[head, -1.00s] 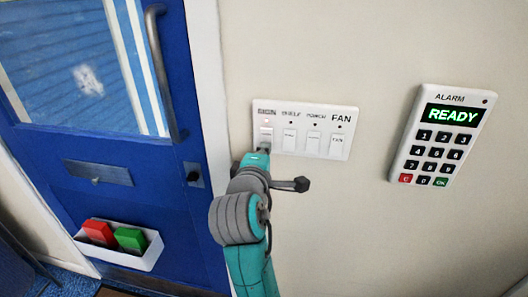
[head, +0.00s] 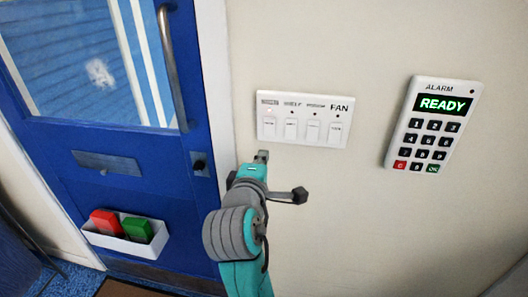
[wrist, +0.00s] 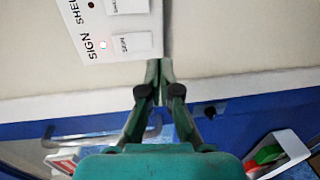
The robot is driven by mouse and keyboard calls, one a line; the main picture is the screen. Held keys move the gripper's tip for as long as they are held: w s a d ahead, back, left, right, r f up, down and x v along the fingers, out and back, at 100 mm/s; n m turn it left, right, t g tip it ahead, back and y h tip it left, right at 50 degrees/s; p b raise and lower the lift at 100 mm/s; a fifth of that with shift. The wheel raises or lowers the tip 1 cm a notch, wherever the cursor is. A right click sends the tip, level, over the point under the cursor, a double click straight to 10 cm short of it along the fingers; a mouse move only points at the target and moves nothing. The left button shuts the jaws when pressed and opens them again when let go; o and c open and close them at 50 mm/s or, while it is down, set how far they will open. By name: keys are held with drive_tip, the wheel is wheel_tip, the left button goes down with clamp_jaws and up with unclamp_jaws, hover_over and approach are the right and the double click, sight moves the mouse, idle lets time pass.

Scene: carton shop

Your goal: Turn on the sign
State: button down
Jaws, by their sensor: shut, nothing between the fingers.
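The white switch panel (head: 302,119) is on the wall with several rocker switches in a row. The leftmost switch (head: 270,127) is the sign switch; its label reads SIGN in the wrist view, where the switch (wrist: 131,44) also shows. The small indicator light (wrist: 103,46) by SIGN glows pinkish white, while the neighbouring one is dark. My gripper (head: 261,156) is just below the panel's left end, apart from the switch. In the wrist view my gripper (wrist: 160,70) has its fingertips together, empty, beside the panel's lower edge.
A blue door (head: 110,165) with a vertical handle (head: 173,70) stands left of the panel. A white bin (head: 125,240) on it holds a red and a green item. An alarm keypad (head: 433,124) reading READY is to the right. The wall between is bare.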

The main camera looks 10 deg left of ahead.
drive_tip(key=s, duration=0.6)
drive_tip(key=shift+s+f, duration=0.4)
drive_tip(key=shift+f, duration=0.05)
drive_tip(key=shift+a, duration=0.1)
